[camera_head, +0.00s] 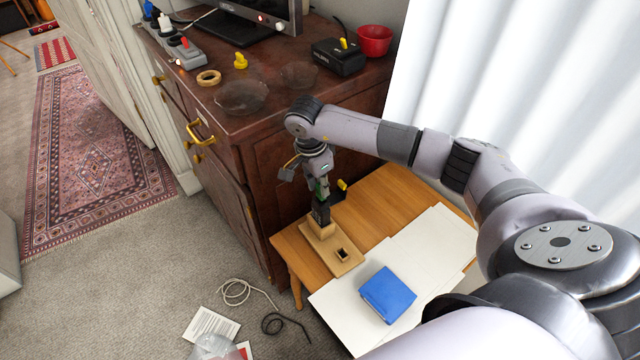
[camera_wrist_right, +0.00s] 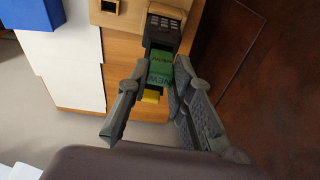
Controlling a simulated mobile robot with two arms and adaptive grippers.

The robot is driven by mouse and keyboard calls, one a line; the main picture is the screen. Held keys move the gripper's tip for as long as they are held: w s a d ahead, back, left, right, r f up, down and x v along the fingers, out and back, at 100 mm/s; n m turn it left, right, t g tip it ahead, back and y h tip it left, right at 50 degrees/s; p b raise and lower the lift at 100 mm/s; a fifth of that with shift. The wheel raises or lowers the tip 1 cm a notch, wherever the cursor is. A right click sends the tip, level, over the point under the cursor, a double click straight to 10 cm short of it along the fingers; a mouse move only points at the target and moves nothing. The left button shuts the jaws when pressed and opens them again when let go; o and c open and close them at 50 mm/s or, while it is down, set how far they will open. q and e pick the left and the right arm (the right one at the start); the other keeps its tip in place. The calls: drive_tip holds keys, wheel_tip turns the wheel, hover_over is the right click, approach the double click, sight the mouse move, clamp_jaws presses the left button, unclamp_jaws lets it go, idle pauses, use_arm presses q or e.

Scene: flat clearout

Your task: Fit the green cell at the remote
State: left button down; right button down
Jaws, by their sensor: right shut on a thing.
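The black remote (camera_head: 320,214) stands upright in a wooden holder (camera_head: 344,268) on the small wooden table. In the right wrist view the remote (camera_wrist_right: 162,32) shows its keys near the top. The green cell (camera_wrist_right: 160,74), marked "NEW", is at the remote's near end, between the fingers of my right gripper (camera_wrist_right: 161,66). In the head view my right gripper (camera_head: 319,178) points down, shut on the green cell (camera_head: 321,190) just above the remote. I cannot tell how far the cell is in the remote. My left gripper is not in view.
A yellow object (camera_head: 342,185) is close behind the remote. A blue box (camera_head: 387,294) lies on white sheets (camera_head: 438,240) on the table. The holder has an empty square socket (camera_head: 343,254). The dark wooden dresser (camera_head: 279,135) rises close beside the gripper.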

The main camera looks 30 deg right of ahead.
sight(320, 198)
drive_tip(key=shift+f, duration=0.2)
drive_tip(key=shift+f+b, duration=0.35)
drive_tip(key=shift+b, duration=0.15)
drive_tip(key=shift+f+b, duration=1)
drive_tip(key=shift+f, duration=0.1)
drive_tip(key=c, duration=1.3)
unclamp_jaws()
drive_tip(key=shift+c, duration=0.2)
